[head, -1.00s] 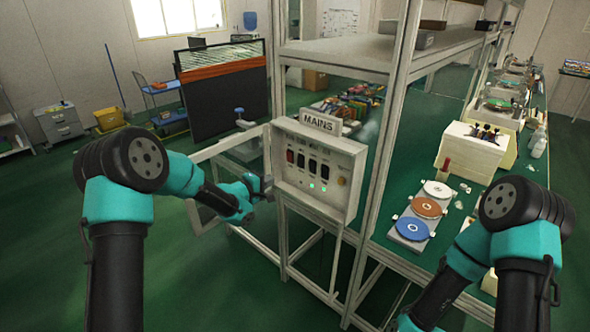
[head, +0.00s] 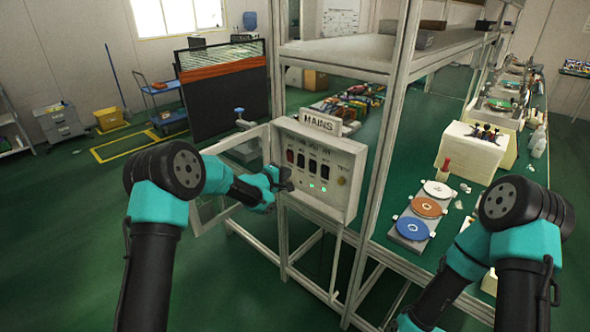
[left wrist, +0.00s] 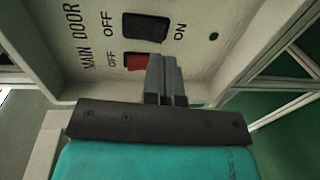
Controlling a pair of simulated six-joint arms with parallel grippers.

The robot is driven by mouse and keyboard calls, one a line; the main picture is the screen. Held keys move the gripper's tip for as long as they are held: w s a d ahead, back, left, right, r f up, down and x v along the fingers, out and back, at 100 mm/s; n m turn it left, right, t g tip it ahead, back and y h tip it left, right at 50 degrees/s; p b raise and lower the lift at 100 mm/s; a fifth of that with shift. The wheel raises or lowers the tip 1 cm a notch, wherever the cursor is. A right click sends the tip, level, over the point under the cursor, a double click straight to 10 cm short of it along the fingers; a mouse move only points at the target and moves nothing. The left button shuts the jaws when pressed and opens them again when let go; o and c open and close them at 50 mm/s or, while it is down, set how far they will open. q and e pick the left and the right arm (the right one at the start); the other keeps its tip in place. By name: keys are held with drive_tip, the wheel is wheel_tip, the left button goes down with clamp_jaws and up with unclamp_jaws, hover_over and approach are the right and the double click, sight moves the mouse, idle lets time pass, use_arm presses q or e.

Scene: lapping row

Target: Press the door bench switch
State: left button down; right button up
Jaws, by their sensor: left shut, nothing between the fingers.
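The white switch box (head: 345,196) under the MAINS sign carries a row of rocker switches. The leftmost is red (head: 290,157); the black switch beside it (head: 301,160) is the door switch, by the DOOR lettering in the left wrist view. There, the black door switch (left wrist: 145,27) lies just beyond the fingertips, and the red MAIN switch (left wrist: 136,62) is partly hidden by them. My left gripper (head: 286,179) is shut and empty at the box's front, low near these switches. It also shows in the left wrist view (left wrist: 163,64). I cannot tell whether it touches the panel.
The box's clear hinged door (head: 205,209) stands open on the left, beside my left forearm. A metal frame post (head: 375,160) rises right of the box. A bench with coloured discs (head: 426,207) lies further right.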

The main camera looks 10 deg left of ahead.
sight(300, 166)
use_arm(q)
drive_tip(key=shift+x, duration=2.65)
drive_tip(key=shift+d, duration=0.1)
